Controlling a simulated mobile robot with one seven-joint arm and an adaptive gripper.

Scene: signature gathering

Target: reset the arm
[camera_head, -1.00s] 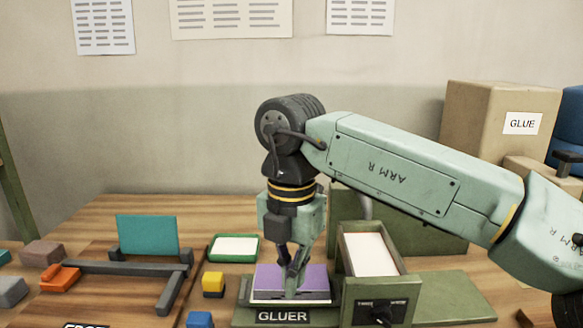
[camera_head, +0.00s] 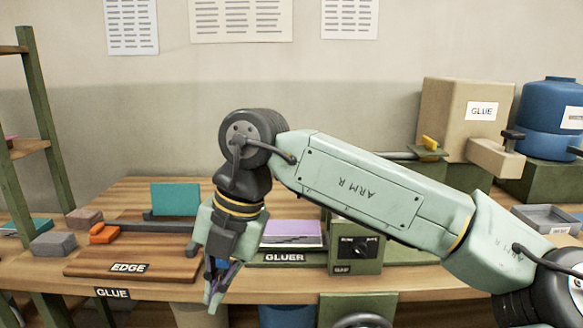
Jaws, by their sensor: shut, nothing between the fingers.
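My gripper (camera_head: 213,292) hangs at the end of my pale green arm, pointing down at the front edge of the table, left of the gluer. Its fingers are shut with nothing between them. The gluer (camera_head: 284,257) is a green station with a label and a purple sheet or block (camera_head: 291,233) on it. My gripper is apart from it. My arm reaches in from the right and hides part of the table behind it.
A cardboard GLUE box (camera_head: 450,110) and blue barrel (camera_head: 550,115) stand at right. A shelf (camera_head: 42,130) stands at left.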

